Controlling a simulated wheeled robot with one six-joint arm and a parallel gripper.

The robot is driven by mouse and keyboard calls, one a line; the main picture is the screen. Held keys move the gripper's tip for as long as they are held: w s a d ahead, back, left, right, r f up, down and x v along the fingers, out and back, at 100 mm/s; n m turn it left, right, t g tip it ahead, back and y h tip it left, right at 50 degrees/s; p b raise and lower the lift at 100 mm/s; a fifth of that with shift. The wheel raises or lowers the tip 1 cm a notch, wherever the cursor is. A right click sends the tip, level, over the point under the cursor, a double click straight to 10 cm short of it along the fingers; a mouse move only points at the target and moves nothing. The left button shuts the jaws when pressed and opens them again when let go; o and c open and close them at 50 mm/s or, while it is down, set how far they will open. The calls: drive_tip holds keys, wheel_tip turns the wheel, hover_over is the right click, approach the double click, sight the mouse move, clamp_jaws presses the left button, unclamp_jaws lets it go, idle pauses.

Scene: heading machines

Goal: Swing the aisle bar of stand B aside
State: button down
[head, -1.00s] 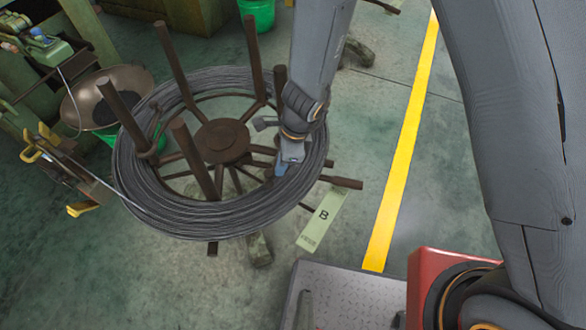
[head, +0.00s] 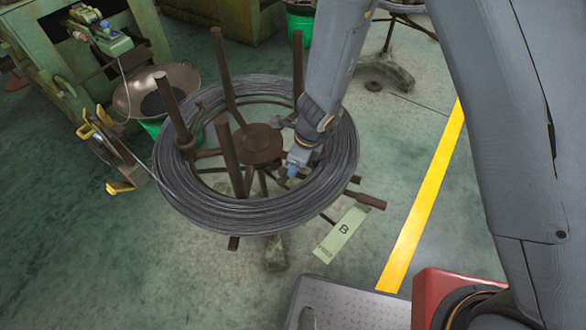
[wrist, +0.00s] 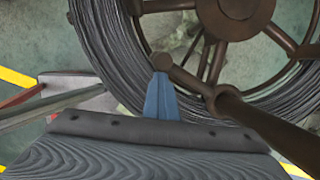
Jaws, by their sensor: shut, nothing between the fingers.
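Stand B (head: 262,143) is a brown wire stand with a central hub and several posts, and a grey wire coil (head: 255,212) lies around it. A brown bar (head: 366,200) sticks out from under the coil on the right, toward the aisle; I take it for the aisle bar. My gripper (head: 293,171) points down at the coil's right inner side, close to the hub. In the wrist view its blue fingers (wrist: 162,98) are shut and empty, just by the round end of a brown bar (wrist: 164,62). I cannot tell whether they touch.
A green tag marked B (head: 342,232) lies on the floor beside the stand. A yellow line (head: 428,200) runs along the aisle. A green machine (head: 60,75) and a metal bowl (head: 150,92) stand at left. The floor at lower left is clear.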

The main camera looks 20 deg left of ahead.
drive_tip(key=shift+w+a+r, duration=0.1)
drive_tip(key=shift+a, duration=0.25)
drive_tip(key=s+d+r+p, duration=0.1)
drive_tip(key=d+r, duration=0.6)
drive_tip(key=r, duration=0.3)
drive_tip(key=shift+s, duration=0.15)
idle(0.4)
drive_tip(key=s+d+r+n+h, duration=0.1)
drive_tip(key=d+r+n, duration=0.4)
drive_tip(key=d, duration=0.3)
drive_tip(key=s+d+r+n, duration=0.2)
drive_tip(key=d+r+n, duration=0.2)
drive_tip(key=d+n, duration=0.3)
drive_tip(key=s+d+r+n+t+h, duration=0.1)
drive_tip(key=d+r+n, duration=0.4)
drive_tip(key=d, duration=0.6)
drive_tip(key=shift+s+r+n+h, duration=0.3)
drive_tip(key=shift+s+n, duration=0.25)
drive_tip(key=shift+n, duration=0.55)
